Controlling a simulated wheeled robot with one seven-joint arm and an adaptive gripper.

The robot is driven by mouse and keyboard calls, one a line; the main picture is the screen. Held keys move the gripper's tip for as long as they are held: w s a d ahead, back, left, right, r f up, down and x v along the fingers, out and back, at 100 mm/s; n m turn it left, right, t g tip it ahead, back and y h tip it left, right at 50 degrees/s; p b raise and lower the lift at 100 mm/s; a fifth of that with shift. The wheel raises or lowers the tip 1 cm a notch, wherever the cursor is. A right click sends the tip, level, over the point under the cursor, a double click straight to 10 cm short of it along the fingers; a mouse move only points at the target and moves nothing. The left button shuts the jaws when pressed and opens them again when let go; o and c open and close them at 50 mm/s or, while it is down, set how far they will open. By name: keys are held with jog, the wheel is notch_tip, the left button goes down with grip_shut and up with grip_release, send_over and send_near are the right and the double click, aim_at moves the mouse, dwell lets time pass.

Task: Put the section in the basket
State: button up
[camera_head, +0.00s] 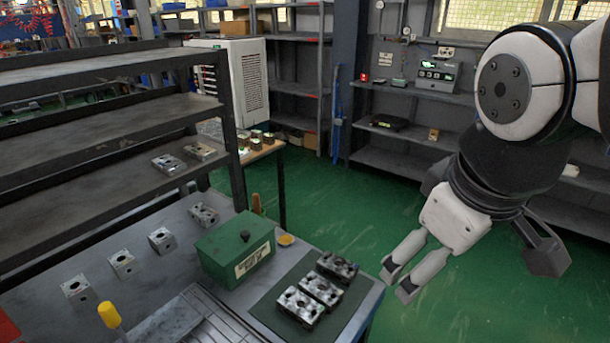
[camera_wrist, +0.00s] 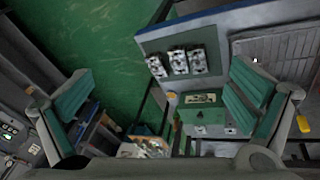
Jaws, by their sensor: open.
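Three grey metal valve blocks with round holes sit side by side on a dark mat (camera_head: 349,307) at the bench's right end: a near one (camera_head: 300,306), a middle one (camera_head: 320,289) and a far one (camera_head: 337,266). I cannot tell which is the section. The three also show in the wrist view, where the middle one (camera_wrist: 178,62) lies between the others. My gripper (camera_head: 397,283) is open and empty, to the right of the blocks, beyond the bench edge and apart from them. In the wrist view its fingers (camera_wrist: 165,95) are wide apart. I cannot make out a basket.
A green labelled box (camera_head: 235,252) stands left of the mat. Several more blocks, one here (camera_head: 161,240), line the bench, and two sit on the shelf rack (camera_head: 100,115). A yellow-handled tool (camera_head: 110,315) is in front. Green floor (camera_head: 480,300) is open to the right.

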jog(key=w+a+f+n+g+b, duration=0.2)
jog(key=w+a+f+n+b, duration=0.35)
jog(key=w+f+n, duration=0.4)
jog(key=n+g+b, duration=0.2)
jog(key=n+b, duration=0.2)
jog(key=n, duration=0.9)
send_over(300, 304)
notch_tip(300, 304, down, 12)
jog(key=shift+y, duration=0.3)
jog(key=f, duration=0.2)
jog(key=f+b, duration=0.1)
jog(key=f, duration=0.2)
jog(key=f+b, duration=0.1)
jog(key=f, duration=0.1)
jog(key=shift+s+d+f, duration=0.1)
jog(key=shift+s+f, duration=0.15)
jog(key=shift+f, duration=0.1)
jog(key=shift+w+f+b, duration=0.15)
jog(key=shift+f+b, duration=0.25)
jog(key=shift+f, duration=1.1)
jog(key=shift+w+f+b, duration=0.1)
jog(key=shift+f+b, duration=0.25)
jog(key=shift+f, duration=1.1)
